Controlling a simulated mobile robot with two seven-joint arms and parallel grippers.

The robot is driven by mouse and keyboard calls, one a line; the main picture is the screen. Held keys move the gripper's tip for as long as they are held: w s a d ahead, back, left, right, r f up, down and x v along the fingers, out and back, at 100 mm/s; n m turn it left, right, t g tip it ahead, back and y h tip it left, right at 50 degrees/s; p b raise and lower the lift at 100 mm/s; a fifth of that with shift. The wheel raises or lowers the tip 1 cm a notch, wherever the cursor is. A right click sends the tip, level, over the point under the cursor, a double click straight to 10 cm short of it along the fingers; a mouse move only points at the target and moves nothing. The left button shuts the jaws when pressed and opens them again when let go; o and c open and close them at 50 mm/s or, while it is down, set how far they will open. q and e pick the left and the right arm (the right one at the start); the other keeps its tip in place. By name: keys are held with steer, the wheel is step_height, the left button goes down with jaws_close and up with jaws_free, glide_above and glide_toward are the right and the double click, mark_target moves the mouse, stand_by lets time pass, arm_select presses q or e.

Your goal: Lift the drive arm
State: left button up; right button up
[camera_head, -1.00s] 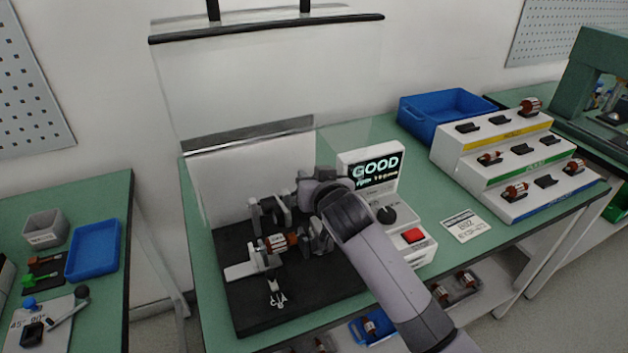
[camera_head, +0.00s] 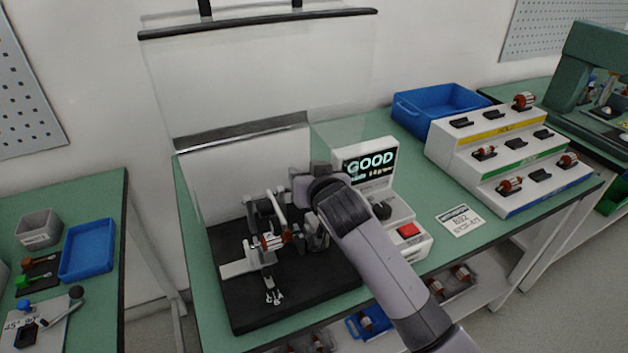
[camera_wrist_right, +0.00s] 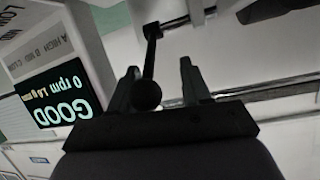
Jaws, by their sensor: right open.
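The test stand's black base (camera_head: 310,285) sits on the green bench, with a copper-wound rotor (camera_head: 272,241) in its holder. Grey bars (camera_head: 278,205) stand behind the rotor; I take them for part of the drive arm. In the right wrist view, a dark rod with a black ball knob (camera_wrist_right: 148,96) comes down between the fingers of my right gripper (camera_wrist_right: 158,78). In the head view my right gripper (camera_head: 303,190) is beside the bars and partly hides the mechanism. My left gripper is not in view.
A clear guard (camera_head: 255,90) is raised above the stand. The tester's screen (camera_head: 370,165) reads GOOD, above a black knob and red button (camera_head: 409,230). A blue bin (camera_head: 440,105) and a stepped rack (camera_head: 500,165) with rotors stand right. A second bench is left.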

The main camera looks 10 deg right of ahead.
steer(key=shift+v, duration=3.15)
steer(key=shift+s, duration=0.1)
